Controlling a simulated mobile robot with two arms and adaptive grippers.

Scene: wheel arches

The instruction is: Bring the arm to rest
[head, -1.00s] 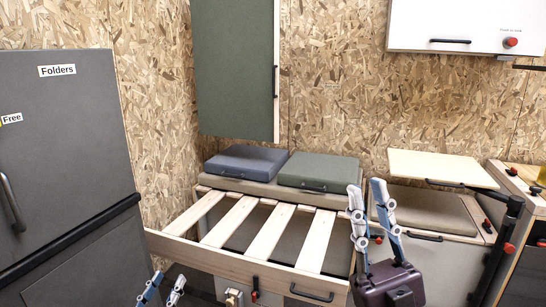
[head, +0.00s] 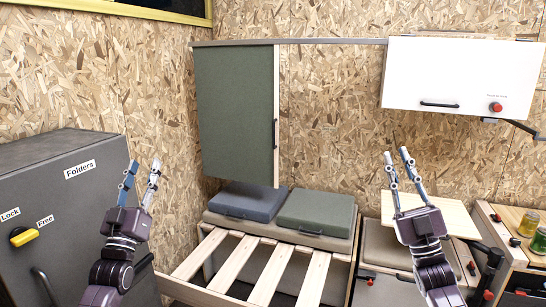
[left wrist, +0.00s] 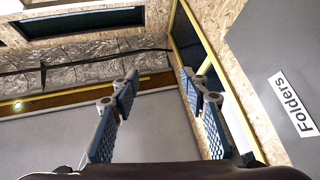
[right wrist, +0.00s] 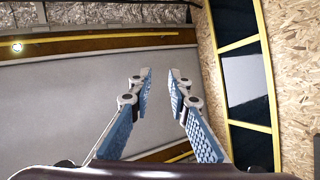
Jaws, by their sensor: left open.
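My left gripper (head: 140,180) is raised at the left of the head view, in front of the grey cabinet's edge and the wood-chip wall. Its fingers point up, stand apart and hold nothing. They also show apart in the left wrist view (left wrist: 162,90). My right gripper (head: 396,158) is raised at the right of the head view, fingers up, in front of the tan fold-out board (head: 450,215). Its fingers are apart with nothing between them in the right wrist view (right wrist: 160,82).
A grey cabinet (head: 65,205) labelled Folders stands at left with a yellow knob (head: 23,236). A slatted bed frame (head: 200,292) with blue (head: 246,202) and green (head: 315,212) cushions is ahead. A green panel (head: 235,115) and white cupboard (head: 460,78) hang on the wall. Jars (head: 528,223) stand at right.

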